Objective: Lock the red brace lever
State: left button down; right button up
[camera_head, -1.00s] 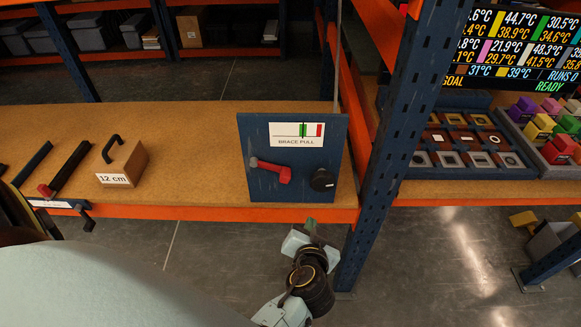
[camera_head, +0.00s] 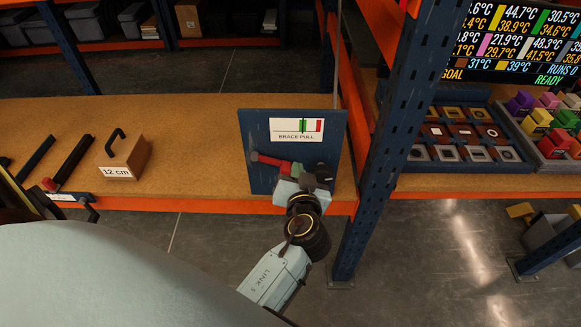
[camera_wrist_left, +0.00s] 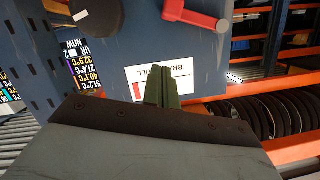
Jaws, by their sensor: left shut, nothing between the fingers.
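The red brace lever (camera_head: 268,160) is on a dark blue panel (camera_head: 258,128) and lies roughly sideways. It also shows at the top of the left wrist view (camera_wrist_left: 195,17), near a black knob (camera_wrist_left: 97,14). My left gripper (camera_head: 298,168) is in front of the panel, close to the lever's right end and partly covering that area. Its green fingers (camera_wrist_left: 164,84) are together and empty, pointing toward the panel between the lever and the label. I cannot tell whether they touch the lever. My right gripper is not in view.
The BRACE PULL label (camera_head: 296,129) has a green and a red band. A 12 cm block (camera_head: 124,158) with a handle stands left on the wooden shelf (camera_head: 190,140). A blue rack post (camera_head: 385,130) stands right of the panel. The shelf between block and panel is clear.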

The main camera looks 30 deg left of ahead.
aim_at(272, 165)
pick_arm(q)
jog(key=w+a+f, duration=0.3)
jog(key=a+f, duration=0.1)
jog(key=f, duration=0.1)
jog(key=shift+p, duration=0.4)
